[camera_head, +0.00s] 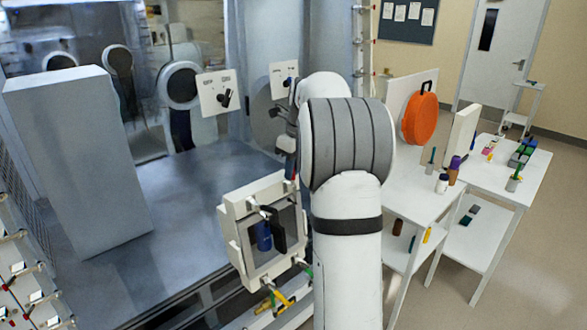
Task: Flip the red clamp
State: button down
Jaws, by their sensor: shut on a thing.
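The red clamp (295,178) shows as a small red piece at the upper right corner of a white square door frame (232,220) with a window. My gripper (291,164) is right above that corner, shut on the red clamp. My own arm hides much of the gripper and part of the clamp. A green clamp (304,268) is at the frame's lower right, and a yellow clamp (284,299) is at the bottom. A blue object (263,236) and a black handle show at the window.
A tall grey box (75,160) stands on the grey surface at left. White panels with black handles (218,93) are behind. White carts (510,172) at right hold bottles, blocks and an orange disc (420,118).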

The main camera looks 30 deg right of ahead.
jog(key=shift+s+f, duration=0.1)
jog(key=shift+f, duration=0.1)
jog(key=c, duration=1.4)
grip_release()
jog(key=shift+c, duration=0.2)
jog(key=shift+r, duration=0.1)
jog(key=shift+r, duration=0.1)
notch_tip(320, 180, up, 8)
jog(key=s+b, duration=0.1)
jog(key=shift+d+f, duration=0.25)
jog(key=shift+d, duration=0.1)
jog(key=shift+a, duration=0.1)
